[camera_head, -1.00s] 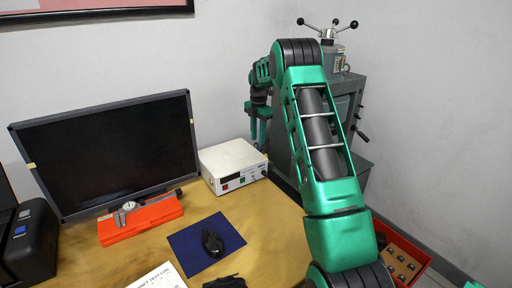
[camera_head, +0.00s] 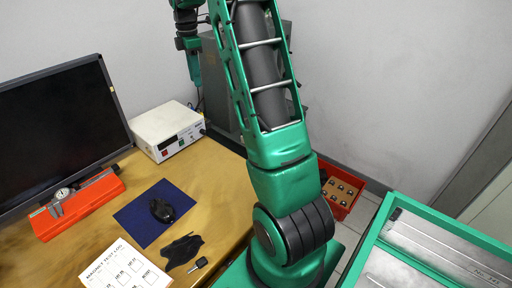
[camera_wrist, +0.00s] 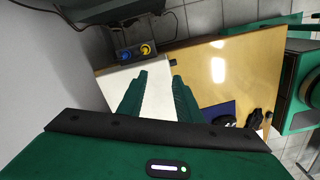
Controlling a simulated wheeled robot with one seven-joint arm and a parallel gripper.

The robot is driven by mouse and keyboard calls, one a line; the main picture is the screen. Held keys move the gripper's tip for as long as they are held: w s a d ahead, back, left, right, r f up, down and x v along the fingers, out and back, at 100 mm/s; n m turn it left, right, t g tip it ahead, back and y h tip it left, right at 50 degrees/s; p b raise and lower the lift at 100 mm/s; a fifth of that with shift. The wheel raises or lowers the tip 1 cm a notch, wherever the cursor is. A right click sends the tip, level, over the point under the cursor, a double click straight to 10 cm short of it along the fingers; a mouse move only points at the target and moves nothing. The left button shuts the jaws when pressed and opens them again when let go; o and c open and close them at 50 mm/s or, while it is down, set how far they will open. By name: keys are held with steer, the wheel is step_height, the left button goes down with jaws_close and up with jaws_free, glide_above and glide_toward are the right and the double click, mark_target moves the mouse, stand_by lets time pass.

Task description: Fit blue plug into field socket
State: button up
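My gripper (camera_wrist: 160,76) shows in the wrist view as two green fingers apart, with nothing seen between them, above the white top of a bench box (camera_wrist: 155,98). At the box's far end in the wrist view is a dark panel (camera_wrist: 136,54) with a blue round fitting (camera_wrist: 125,55) and a yellow one (camera_wrist: 146,49). I cannot tell whether the blue one is the plug or a socket. Dark cables run near this panel.
A grey cabinet (camera_head: 222,75) is behind.

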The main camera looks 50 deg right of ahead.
steer(key=s+a+r+m, duration=0.1)
steer(key=s+a+m, duration=0.1)
steer(key=s+m, duration=0.35)
steer(key=s+a+r+m, duration=0.1)
steer(key=s+a+m, duration=0.1)
steer(key=s, duration=0.7)
steer(key=s+a+r+m, duration=0.1)
steer(key=s+a+m, duration=0.2)
steer(key=s, duration=0.5)
steer(key=s+a+f+m, duration=0.3)
steer(key=s+m, duration=0.1)
steer(key=s, duration=0.5)
steer(key=s+a+f+m, duration=0.3)
steer(key=s+m, duration=0.2)
steer(key=s, duration=0.4)
steer(key=shift+s+f, duration=0.4)
steer(key=shift+w, duration=0.15)
